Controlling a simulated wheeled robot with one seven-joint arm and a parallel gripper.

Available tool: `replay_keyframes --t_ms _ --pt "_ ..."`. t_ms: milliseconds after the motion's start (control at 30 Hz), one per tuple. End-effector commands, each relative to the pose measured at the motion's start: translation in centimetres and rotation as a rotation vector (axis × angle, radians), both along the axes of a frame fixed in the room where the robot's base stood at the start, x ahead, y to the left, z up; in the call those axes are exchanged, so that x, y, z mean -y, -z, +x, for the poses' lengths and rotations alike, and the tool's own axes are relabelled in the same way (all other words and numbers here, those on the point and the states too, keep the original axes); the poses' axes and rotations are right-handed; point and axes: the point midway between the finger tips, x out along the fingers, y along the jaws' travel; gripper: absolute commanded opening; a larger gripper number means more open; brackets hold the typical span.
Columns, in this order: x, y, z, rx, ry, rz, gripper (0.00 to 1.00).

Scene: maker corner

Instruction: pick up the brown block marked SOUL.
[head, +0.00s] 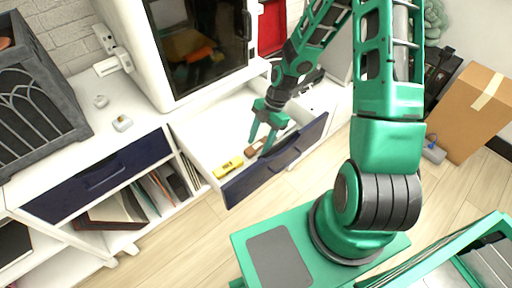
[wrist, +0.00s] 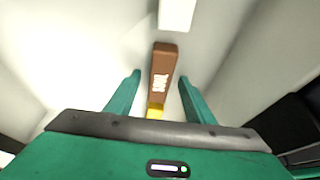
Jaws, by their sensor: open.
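The brown block (wrist: 163,68) lies in the open white drawer, and pale lettering that looks like SOUL shows on its face in the wrist view. In the head view the brown block (head: 255,147) is partly hidden by my gripper. My gripper (wrist: 158,88) is open, with one green finger on each side of the block's near part, and no contact shows. In the head view my gripper (head: 262,142) reaches down into the drawer. A yellow piece (wrist: 155,110) shows at the block's near end in the wrist view.
The drawer (head: 232,193) has a dark blue front. A yellow object (head: 228,167) lies inside it at the left. A white object (wrist: 177,12) is beyond the block in the wrist view. A white cabinet with a dark glass door (head: 200,45) stands behind the drawer.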

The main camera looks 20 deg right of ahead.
Motion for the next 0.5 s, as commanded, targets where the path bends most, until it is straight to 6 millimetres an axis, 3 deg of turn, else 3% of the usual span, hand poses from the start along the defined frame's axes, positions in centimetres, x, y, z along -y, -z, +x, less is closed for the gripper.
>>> replay_keyframes --t_ms 33,200,233,500 --pt "0.01 -0.01 0.0 0.0 0.0 0.0 0.48" --pt "0.03 -0.02 0.0 0.0 0.001 0.0 0.08" --pt "0.03 -0.02 0.0 0.0 0.001 0.0 0.04" --pt "0.04 -0.06 0.0 0.0 0.001 0.0 0.04"
